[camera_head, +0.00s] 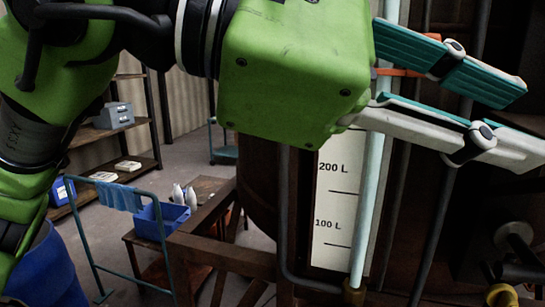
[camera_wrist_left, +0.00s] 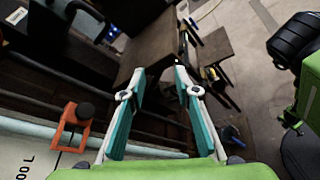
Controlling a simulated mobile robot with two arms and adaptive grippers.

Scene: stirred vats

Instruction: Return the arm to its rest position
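My left arm (camera_head: 35,150) is bright green and comes in from the left in the head view. Its left gripper (camera_head: 522,122) is raised in front of the vat's level scale (camera_head: 338,205), with its teal-lined fingers pointing right. The fingers are apart with nothing between them. In the left wrist view the gripper (camera_wrist_left: 160,78) is also open and empty, and its fingers point toward a dark brown surface (camera_wrist_left: 155,45). My right gripper does not show in either view.
A pale sight tube (camera_head: 368,200) stands beside the scale, close behind the gripper. An orange clamp (camera_wrist_left: 74,127) shows at the left in the wrist view. A blue bin (camera_head: 162,220), a teal trolley rail (camera_head: 85,235) and shelves (camera_head: 110,130) stand farther back, with open floor between.

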